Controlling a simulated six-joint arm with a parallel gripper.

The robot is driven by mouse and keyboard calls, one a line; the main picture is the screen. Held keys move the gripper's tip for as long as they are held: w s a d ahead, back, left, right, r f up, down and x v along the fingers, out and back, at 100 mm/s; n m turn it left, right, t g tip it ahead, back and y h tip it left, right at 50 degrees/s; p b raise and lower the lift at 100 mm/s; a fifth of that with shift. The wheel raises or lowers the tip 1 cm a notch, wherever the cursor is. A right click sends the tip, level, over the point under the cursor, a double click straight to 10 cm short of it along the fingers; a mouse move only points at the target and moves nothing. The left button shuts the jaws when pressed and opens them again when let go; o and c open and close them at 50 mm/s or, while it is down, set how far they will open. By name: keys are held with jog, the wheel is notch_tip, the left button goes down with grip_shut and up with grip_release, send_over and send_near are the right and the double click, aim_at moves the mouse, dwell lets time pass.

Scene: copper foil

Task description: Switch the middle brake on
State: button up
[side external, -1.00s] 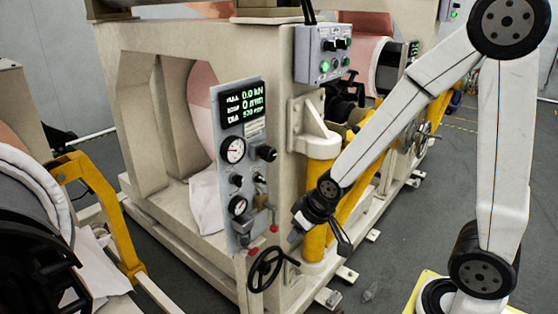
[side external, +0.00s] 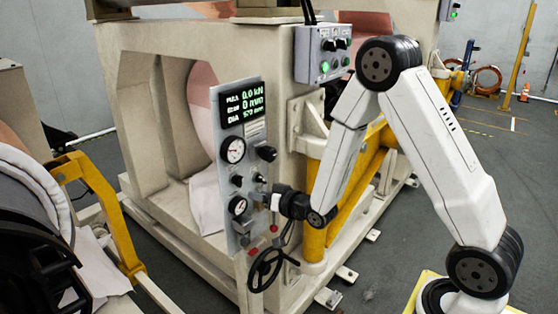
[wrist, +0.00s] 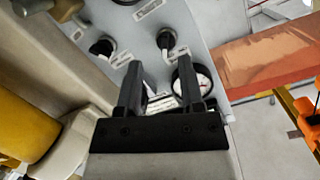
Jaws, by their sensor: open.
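The grey control panel (side external: 243,225) stands on the machine's front corner, with a lit display, gauges and black knobs. A small knob (side external: 237,180) sits between the upper gauge (side external: 233,150) and lower gauge (side external: 238,206). My gripper (side external: 257,197) is at the panel's right side, level with its lower half. In the wrist view my gripper (wrist: 161,78) is open, with nothing seen held between its fingers. Ahead of the fingertips are a left black knob (wrist: 102,47) and a right black knob (wrist: 165,39), each with a label. I cannot tell which control is the middle brake.
A black handwheel (side external: 266,270) and red-tipped levers (side external: 274,228) are below my gripper. A button box (side external: 323,55) stands higher on the machine. A yellow post (side external: 315,240) is close to my arm. Orange copper foil (wrist: 270,55) shows right in the wrist view.

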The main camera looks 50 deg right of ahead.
aim_at(242, 182)
jog(key=shift+w+d+r+m+t, duration=0.15)
jog(key=shift+m+t, duration=0.05)
jog(key=shift+t, duration=0.35)
jog(key=shift+w+d+r+m+t, duration=0.1)
jog(key=shift+d+r+m+t, duration=0.1)
jog(key=shift+t, duration=0.35)
jog(key=shift+w, duration=0.1)
jog(key=shift+w, duration=3.8)
grip_shut()
